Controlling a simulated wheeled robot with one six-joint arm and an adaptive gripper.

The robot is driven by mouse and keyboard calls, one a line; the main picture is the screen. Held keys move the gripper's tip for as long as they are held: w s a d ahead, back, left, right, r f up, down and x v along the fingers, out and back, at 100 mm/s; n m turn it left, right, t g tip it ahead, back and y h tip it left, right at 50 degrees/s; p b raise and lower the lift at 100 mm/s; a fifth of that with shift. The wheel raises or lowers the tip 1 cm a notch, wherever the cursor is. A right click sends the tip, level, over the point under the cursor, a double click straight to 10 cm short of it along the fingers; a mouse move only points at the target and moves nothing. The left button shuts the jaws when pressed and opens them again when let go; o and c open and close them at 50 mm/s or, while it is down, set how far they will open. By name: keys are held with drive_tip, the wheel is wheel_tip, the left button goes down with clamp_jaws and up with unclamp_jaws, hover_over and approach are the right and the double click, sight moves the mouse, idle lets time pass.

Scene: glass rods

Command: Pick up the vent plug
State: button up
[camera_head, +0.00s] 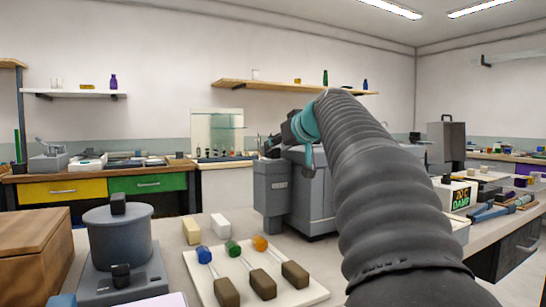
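A small black block (118,202) stands upright on the flat lid of a round grey pot-like unit (120,238) at the left front; it looks like the vent plug, though I cannot be sure. My arm rises from the lower right in a ribbed grey sleeve and bends over at the top centre. Its far end, with teal and dark parts, is well to the right of the black block and higher in the picture. I cannot make out my gripper's fingers there. Nothing of mine touches the block.
A dark knob (121,275) sits on the unit's front. A wooden box (32,246) stands close to its left. To its right lies a pale board (208,289) with several brown-handled rods with coloured ends. Cream blocks (191,231) lie behind it. A grey machine (308,190) stands farther back.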

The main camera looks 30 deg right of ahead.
drive_tip(key=p+x, duration=0.1)
drive_tip(key=x, duration=0.3)
drive_tip(key=shift+w+d+f, duration=0.15)
drive_tip(key=shift+w, duration=0.15)
clamp_jaws()
drive_tip(key=shift+r, duration=0.85)
wheel_tip(320, 180, up, 3)
drive_tip(key=shift+f+p, duration=0.1)
drive_tip(key=shift+p, duration=0.5)
drive_tip(key=s+d+r, duration=0.5)
drive_tip(key=d+r, duration=0.1)
drive_tip(key=d, duration=0.4)
drive_tip(key=shift+s+d+r, duration=0.15)
drive_tip(key=shift+s+r, duration=0.1)
drive_tip(key=shift+s, duration=0.1)
